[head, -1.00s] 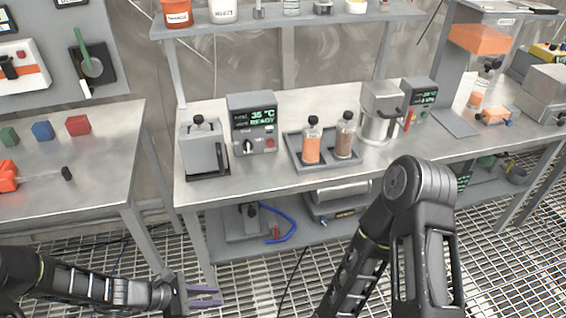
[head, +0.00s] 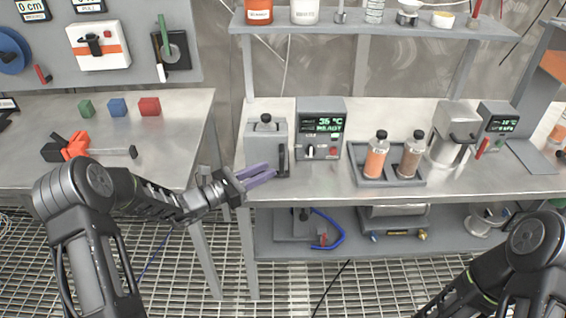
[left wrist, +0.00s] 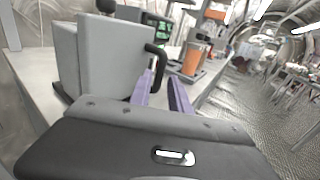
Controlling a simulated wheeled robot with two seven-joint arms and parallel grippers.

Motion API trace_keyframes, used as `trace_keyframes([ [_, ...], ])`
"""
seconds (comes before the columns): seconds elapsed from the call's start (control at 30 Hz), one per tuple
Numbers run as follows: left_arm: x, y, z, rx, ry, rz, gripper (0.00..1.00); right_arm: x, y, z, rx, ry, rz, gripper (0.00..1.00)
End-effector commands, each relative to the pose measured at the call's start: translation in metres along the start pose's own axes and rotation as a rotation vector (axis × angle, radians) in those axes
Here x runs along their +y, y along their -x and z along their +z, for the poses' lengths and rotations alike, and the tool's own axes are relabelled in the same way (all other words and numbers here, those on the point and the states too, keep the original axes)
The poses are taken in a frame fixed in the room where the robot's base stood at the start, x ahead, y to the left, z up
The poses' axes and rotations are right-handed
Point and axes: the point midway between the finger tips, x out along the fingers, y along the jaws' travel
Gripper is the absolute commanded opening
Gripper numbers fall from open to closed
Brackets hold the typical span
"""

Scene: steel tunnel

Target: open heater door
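The heater (head: 265,147) is a grey box with a black knob on top, at the left end of the middle bench. Its door looks shut, with an upright black handle (head: 283,161) on its right side. My left gripper (head: 262,175) has purple fingers just in front of the heater's lower front, near the handle. In the left wrist view, the heater (left wrist: 115,60) fills the upper left and the handle (left wrist: 158,60) hangs by the fingertips. The fingers (left wrist: 164,88) are apart, and I cannot tell whether they touch the handle. My right gripper is out of view.
A control box (head: 320,128) with a green display stands right of the heater. Beyond it, a tray (head: 372,181) holds an orange bottle (head: 376,158) and a brown one (head: 411,157). The left table (head: 180,120) has coloured cubes and an orange clamp.

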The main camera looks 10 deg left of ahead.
Motion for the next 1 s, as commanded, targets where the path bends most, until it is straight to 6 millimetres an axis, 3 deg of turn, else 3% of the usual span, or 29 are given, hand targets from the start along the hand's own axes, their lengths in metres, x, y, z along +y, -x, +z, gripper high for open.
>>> trace_keyframes([
  [0.4, -0.002, -0.059, 0.001, 0.0, 0.0, -0.003, 0.23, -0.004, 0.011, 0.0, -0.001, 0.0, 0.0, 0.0],
  [0.77, -0.001, -0.064, -0.001, 0.001, 0.001, -0.002, 0.22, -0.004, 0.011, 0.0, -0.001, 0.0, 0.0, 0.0],
  [1.0, -0.001, -0.064, -0.001, 0.001, 0.0, -0.002, 0.03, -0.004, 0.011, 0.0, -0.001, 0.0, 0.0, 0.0],
])
